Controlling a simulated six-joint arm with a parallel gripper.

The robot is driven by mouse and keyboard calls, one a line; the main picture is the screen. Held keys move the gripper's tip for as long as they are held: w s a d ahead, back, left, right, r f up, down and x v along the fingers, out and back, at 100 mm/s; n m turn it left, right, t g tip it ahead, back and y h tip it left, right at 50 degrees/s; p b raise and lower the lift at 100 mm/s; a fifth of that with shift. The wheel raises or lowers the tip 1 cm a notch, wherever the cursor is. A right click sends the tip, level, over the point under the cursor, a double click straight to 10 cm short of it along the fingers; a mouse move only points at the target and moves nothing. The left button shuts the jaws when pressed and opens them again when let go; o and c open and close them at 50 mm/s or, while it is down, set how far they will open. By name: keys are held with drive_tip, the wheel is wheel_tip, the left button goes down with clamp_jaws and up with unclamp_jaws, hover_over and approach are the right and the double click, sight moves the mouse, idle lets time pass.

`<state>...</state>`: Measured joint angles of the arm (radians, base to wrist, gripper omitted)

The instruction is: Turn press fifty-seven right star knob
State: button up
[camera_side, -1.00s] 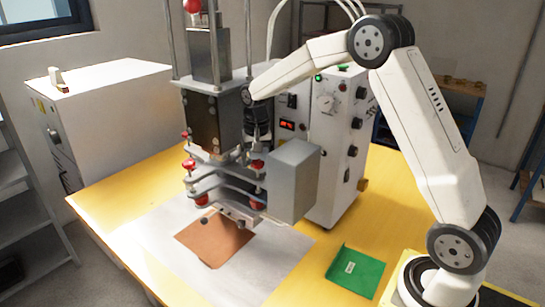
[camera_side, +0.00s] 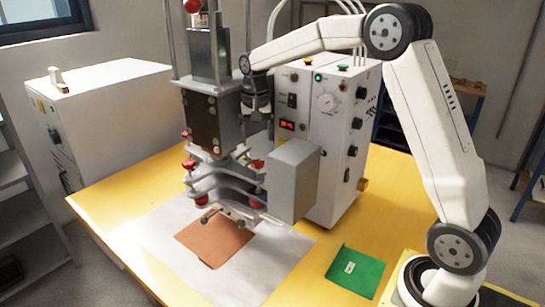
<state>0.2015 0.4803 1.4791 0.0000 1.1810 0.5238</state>
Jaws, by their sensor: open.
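The press (camera_side: 203,118) stands at the middle of the table. Its red star knobs sit at both sides of the lower head: the upper right one (camera_side: 257,164), the upper left one (camera_side: 189,164), and lower ones at left (camera_side: 201,201) and right (camera_side: 256,204). Which right knob is meant cannot be told. My gripper (camera_side: 250,148) hangs below my wrist, close to the right side of the press and just above the upper right knob. It is open; its fingers are small and partly lost against the press, so contact cannot be told.
A grey box (camera_side: 292,178) sits right of the knobs, close to my gripper. Behind it stands a white control cabinet (camera_side: 335,150) with dials. A brown sheet (camera_side: 215,240) lies under the press and a green pouch (camera_side: 355,271) at right. The yellow table (camera_side: 400,215) is clear at right.

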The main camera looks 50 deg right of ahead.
sight(258, 161)
drive_tip(key=shift+r, duration=0.25)
idle(0.3)
drive_tip(key=m, duration=0.9)
drive_tip(key=shift+f, duration=0.15)
drive_tip(key=shift+f, duration=3.8)
clamp_jaws()
